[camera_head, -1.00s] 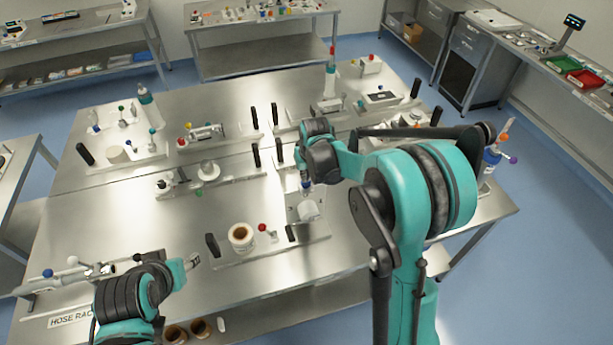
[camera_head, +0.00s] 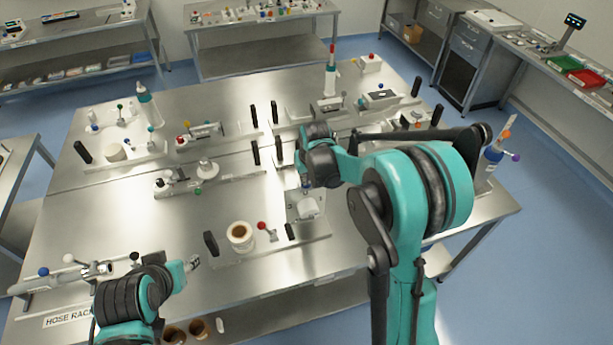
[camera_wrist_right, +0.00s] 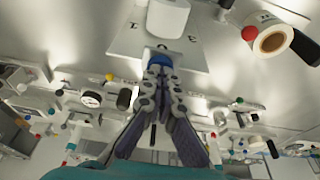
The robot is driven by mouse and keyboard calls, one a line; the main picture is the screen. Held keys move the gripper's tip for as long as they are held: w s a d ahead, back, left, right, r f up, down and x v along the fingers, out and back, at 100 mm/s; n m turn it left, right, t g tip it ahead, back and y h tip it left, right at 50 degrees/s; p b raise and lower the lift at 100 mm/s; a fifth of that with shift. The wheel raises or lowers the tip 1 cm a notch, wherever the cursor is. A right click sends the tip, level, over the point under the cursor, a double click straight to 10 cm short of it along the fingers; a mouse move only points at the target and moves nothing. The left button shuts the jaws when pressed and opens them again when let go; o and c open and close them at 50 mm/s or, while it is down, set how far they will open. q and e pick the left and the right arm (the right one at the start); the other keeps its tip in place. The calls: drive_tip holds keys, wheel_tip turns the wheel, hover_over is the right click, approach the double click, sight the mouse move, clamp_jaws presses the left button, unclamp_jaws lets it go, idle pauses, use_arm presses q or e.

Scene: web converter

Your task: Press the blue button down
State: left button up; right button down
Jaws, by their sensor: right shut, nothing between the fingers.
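The blue button (camera_wrist_right: 158,58) shows at the top middle of the right wrist view, on a white plate (camera_wrist_right: 125,40) beside a white cylinder (camera_wrist_right: 167,18). My right gripper (camera_wrist_right: 158,70) is shut with nothing between its fingers. Its tips are at the button and partly cover it; I cannot tell whether it is pressed down. In the head view the right gripper (camera_head: 306,184) points down over the plate (camera_head: 292,213), close behind the white cylinder (camera_head: 308,207). My left gripper (camera_head: 192,263) is at the lower left, small and too unclear to read.
A paper roll (camera_head: 240,236), a red-knobbed lever (camera_head: 264,228) and black upright handles (camera_head: 211,244) stand left of the plate. A white-spooled unit (camera_head: 207,171) is further left. Bare steel tabletop (camera_head: 130,225) lies open at the left.

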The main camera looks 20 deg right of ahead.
drive_tip(key=shift+r, duration=0.25)
wheel_tip(320, 180, up, 5)
drive_tip(key=p, duration=0.2)
drive_tip(key=shift+f+p, duration=0.2)
drive_tip(key=shift+p, duration=0.1)
drive_tip(key=v, duration=0.9)
drive_tip(key=shift+b, duration=0.4)
drive_tip(key=shift+s+f, duration=0.1)
drive_tip(key=s+f+t+b, duration=0.1)
drive_tip(key=s+f+b, duration=1)
drive_tip(key=f+b, duration=0.3)
drive_tip(key=s+f+t+b, duration=0.2)
drive_tip(key=s+f+b, duration=0.9)
drive_tip(key=f+b, duration=0.4)
drive_tip(key=shift+s+t, duration=0.3)
drive_tip(key=shift+s, duration=0.1)
drive_tip(key=shift+d, duration=0.1)
